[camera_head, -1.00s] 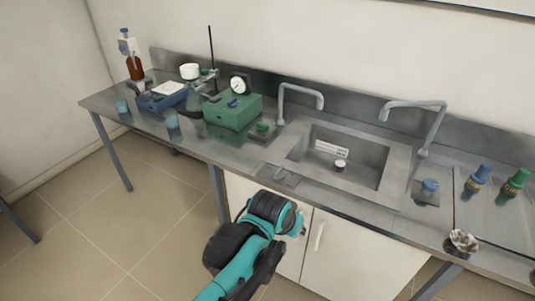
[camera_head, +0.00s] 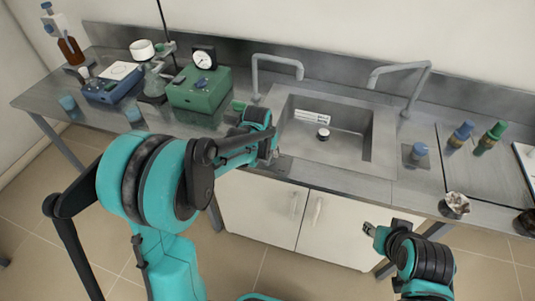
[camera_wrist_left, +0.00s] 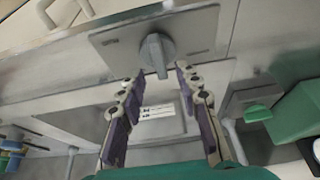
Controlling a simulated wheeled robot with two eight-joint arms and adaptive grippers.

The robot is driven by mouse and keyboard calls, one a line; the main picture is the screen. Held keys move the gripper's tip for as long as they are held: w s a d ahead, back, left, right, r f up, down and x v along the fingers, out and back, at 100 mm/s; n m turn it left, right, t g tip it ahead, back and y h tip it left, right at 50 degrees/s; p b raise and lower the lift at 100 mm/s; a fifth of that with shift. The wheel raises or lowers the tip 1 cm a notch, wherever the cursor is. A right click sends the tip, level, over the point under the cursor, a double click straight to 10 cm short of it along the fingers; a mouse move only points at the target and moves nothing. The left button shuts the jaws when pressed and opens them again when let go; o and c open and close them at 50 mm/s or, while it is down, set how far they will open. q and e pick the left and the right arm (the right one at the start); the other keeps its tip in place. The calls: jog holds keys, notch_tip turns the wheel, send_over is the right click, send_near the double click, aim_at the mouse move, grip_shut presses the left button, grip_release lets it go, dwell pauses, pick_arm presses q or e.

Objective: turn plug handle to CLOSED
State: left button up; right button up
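The plug handle (camera_wrist_left: 156,52) is a grey knob on a flat metal plate (camera_wrist_left: 195,30) in the left wrist view. In the head view the plate (camera_head: 282,167) lies on the counter left of the sink's front corner, partly hidden by my left gripper. My left gripper (camera_wrist_left: 158,77) is open, its two fingers apart with the handle just beyond and between the tips. I see no contact. In the head view my left gripper (camera_head: 272,145) hangs over the plate. My right gripper (camera_head: 372,234) is in front of the cabinet, too small to read.
The sink (camera_head: 330,130) holds a white label (camera_head: 312,117) and a small dark-sided cap (camera_head: 323,134). Two taps stand behind it. A green box with a dial (camera_head: 200,88) is at left. A blue-capped item (camera_head: 419,151) and a crumpled cup (camera_head: 455,203) are at right.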

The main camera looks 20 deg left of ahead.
aim_at(269, 154)
pick_arm(q)
jog(key=shift+b+x, duration=0.35)
jog(key=shift+x, duration=1.15)
grip_shut()
